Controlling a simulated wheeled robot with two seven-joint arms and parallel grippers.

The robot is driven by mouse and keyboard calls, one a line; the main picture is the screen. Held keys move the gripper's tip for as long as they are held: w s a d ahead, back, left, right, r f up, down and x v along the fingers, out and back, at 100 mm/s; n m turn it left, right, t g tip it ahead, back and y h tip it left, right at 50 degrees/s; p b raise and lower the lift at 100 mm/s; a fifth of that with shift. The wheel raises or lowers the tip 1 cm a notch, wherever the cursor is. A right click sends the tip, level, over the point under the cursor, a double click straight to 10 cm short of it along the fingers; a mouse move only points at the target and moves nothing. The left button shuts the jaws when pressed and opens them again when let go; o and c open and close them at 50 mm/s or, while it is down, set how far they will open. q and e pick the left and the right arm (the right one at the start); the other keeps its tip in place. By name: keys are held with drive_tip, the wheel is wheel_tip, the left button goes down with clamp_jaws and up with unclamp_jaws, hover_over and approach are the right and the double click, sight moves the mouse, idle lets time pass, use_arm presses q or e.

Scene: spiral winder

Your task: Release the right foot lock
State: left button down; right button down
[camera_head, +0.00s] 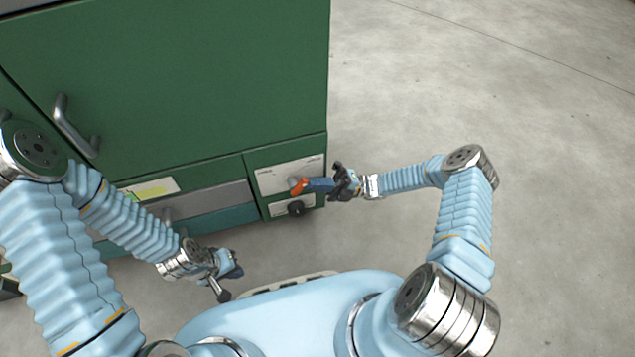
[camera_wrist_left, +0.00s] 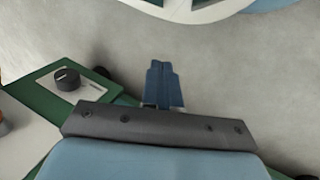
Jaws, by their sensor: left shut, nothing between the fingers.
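An orange handle (camera_head: 299,187) sits at a white plate (camera_head: 284,177) on the lower right of the green cabinet. My right gripper (camera_head: 312,185) reaches it from the right, with its blue fingers at the handle; whether they grip it is hard to see. A black knob (camera_head: 296,208) is on a smaller white plate just below; it also shows in the left wrist view (camera_wrist_left: 67,79). No part is clearly marked as the right foot lock. My left gripper (camera_head: 234,271) is shut and empty, low in front of the cabinet; its fingers show in the left wrist view (camera_wrist_left: 163,86).
The green cabinet (camera_head: 190,75) fills the upper left, with a grey door handle (camera_head: 74,125). A drawer front with a yellow-green label (camera_head: 152,189) is left of the white plates. The concrete floor (camera_head: 540,200) is clear on the right.

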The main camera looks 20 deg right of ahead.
sight(302, 181)
drive_tip(key=r+h+p, duration=0.1)
drive_tip(key=h+p, duration=0.1)
drive_tip(key=a+r+h+p, duration=0.1)
drive_tip(key=p, duration=0.1)
drive_tip(key=shift+r+h, duration=0.4)
drive_tip(key=h+p, duration=0.1)
drive_tip(key=p, duration=0.1)
drive_tip(key=a+r+h+p, duration=0.1)
drive_tip(key=h, duration=0.1)
drive_tip(key=h+p, duration=0.1)
drive_tip(key=p, duration=0.1)
drive_tip(key=shift+a+r+p, duration=0.2)
drive_tip(key=shift+a+p, duration=0.05)
drive_tip(key=shift+p, duration=0.05)
drive_tip(key=shift+s+a+h+p, duration=0.1)
drive_tip(key=shift+a+h+p, duration=0.25)
drive_tip(key=shift+h, duration=0.45)
drive_tip(key=shift+a, duration=0.6)
drive_tip(key=shift+p, duration=0.3)
